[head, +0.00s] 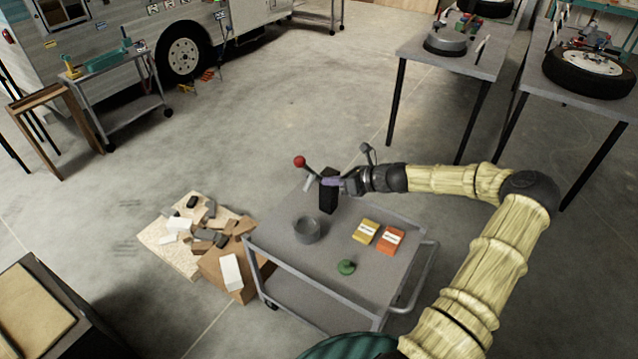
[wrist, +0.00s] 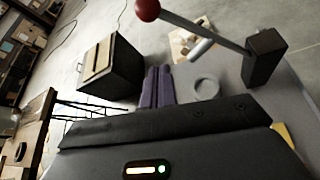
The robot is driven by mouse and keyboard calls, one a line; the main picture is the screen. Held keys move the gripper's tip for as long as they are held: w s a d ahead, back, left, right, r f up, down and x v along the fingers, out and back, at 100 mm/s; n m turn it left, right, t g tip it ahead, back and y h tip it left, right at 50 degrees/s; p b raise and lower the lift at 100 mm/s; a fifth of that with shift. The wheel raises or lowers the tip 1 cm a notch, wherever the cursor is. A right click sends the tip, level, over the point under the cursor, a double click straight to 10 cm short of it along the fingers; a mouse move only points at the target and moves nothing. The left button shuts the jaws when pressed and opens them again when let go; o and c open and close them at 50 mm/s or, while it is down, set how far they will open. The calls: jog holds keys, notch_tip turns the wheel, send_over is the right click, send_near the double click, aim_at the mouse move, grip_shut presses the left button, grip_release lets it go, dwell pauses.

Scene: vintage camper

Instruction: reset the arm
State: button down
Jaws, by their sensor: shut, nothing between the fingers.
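My arm reaches in from the right in the head view, over a grey metal cart (head: 290,262). My gripper (head: 331,182) is above the cart's far edge, beside a black lever box (head: 328,199) with a red-ball lever (head: 300,161). In the wrist view my gripper's purple fingers (wrist: 157,86) lie side by side, shut and empty. There the lever box (wrist: 264,60) stands to the right, and its red ball (wrist: 147,8) is at the top. I cannot tell whether the gripper touches the lever box.
The cart top holds a grey round bowl (head: 307,230), a yellow box (head: 366,231), an orange box (head: 390,240) and a green object (head: 346,267). Scrap blocks lie on a board (head: 165,246) to the left. Tables stand at back right. The floor behind the cart is open.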

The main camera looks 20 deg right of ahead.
jog(key=shift+s+d+r, duration=0.15)
jog(key=shift+s+d, duration=0.15)
jog(key=shift+d, duration=0.05)
jog(key=s+a+f+n+g+h, duration=0.2)
jog(key=s+a+n+g+h, duration=0.35)
jog(key=s+a+n, duration=0.75)
jog(key=s+r+n+h, duration=0.4)
jog(key=s+r+n, duration=0.7)
jog(key=n, duration=0.6)
jog(key=s, duration=0.2)
jog(key=shift+s+d+r+g, duration=0.25)
jog(key=shift+s+r+g, duration=0.1)
